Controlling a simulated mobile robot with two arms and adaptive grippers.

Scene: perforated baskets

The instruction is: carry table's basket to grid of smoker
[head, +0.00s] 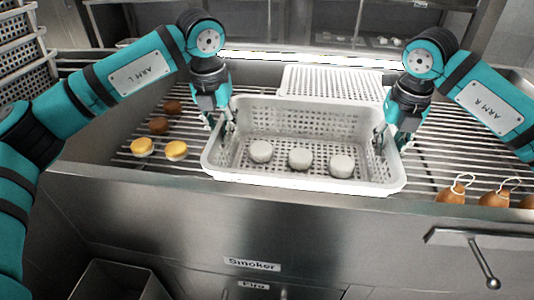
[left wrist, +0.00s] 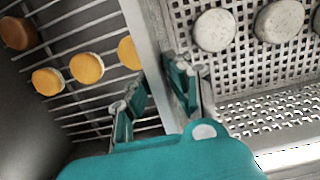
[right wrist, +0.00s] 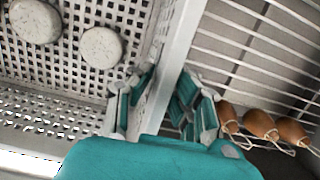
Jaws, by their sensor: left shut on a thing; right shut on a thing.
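The white perforated basket (head: 305,183) sits over the middle of the smoker's grid (head: 125,172), with three pale round pieces (head: 300,158) inside. My left gripper (head: 228,128) is shut on the basket's left wall; the left wrist view shows its fingers (left wrist: 158,95) on either side of that wall. My right gripper (head: 381,138) is shut on the right wall, which shows between its fingers (right wrist: 160,100) in the right wrist view. The basket looks level. I cannot tell whether its bottom touches the bars.
Yellow pieces (head: 176,150) and brown pieces (head: 159,125) lie on the bars at left. Several brown tied pieces (head: 494,198) lie at right. Another white perforated basket or panel (head: 332,84) stands behind. A handle (head: 487,270) sticks out at the front right.

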